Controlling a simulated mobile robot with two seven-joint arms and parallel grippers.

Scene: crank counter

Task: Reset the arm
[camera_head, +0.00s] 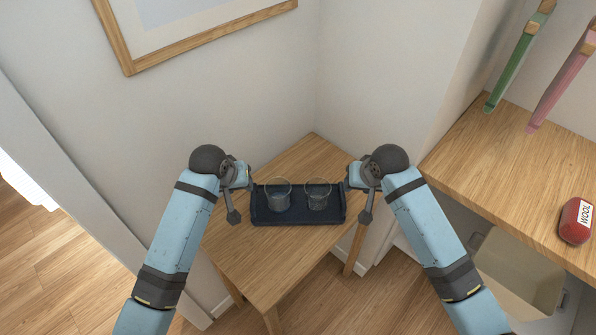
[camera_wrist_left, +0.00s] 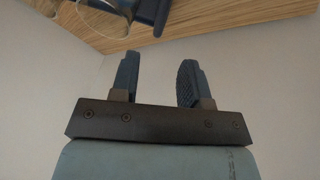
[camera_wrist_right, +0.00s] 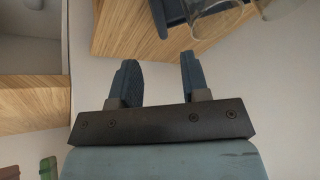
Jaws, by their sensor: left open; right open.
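My left gripper (camera_wrist_left: 155,75) is open and empty in the left wrist view, with its two fingers apart. In the head view it is at the left end of a dark blue tray (camera_head: 298,218). My right gripper (camera_wrist_right: 157,78) is open and empty in the right wrist view. In the head view it is at the right end of the tray. The tray lies on a small wooden table (camera_head: 262,262) and carries two clear glasses, one on the left (camera_head: 278,201) and one on the right (camera_head: 317,198). The head view does not show clearly whether the grippers touch the tray.
A wooden counter (camera_head: 492,190) stands at the right with a red labelled object (camera_head: 575,221) on it. A green piece (camera_head: 512,72) and a pink piece (camera_head: 560,88) stand at its back. Walls close in behind the table, and a framed picture (camera_head: 130,62) hangs there.

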